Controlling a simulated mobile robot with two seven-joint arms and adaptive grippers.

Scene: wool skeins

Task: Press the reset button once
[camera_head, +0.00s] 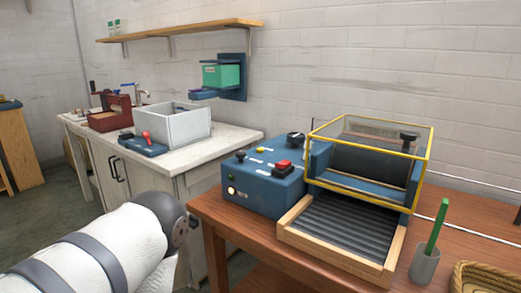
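A blue control box (258,196) stands on the brown wooden table, left of a machine with a yellow-framed clear guard (370,125). A raised red button (284,166) sits on the box's top near its right side. Black knobs (296,138) and (241,154) and small yellow marks are also on the top, and a pale round light (231,190) is on its front. Labels are too small to read, so I cannot tell which control is marked reset. A white arm link of mine comes in at the lower left, apart from the box. Neither gripper is in view.
A ridged wooden-framed tray (340,232) lies before the machine. A grey cup (424,265) with a green stick and a wicker basket (485,278) stand at right. A white counter (190,152) holds a grey bin (172,126) and a small blue box with a red knob (146,136).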

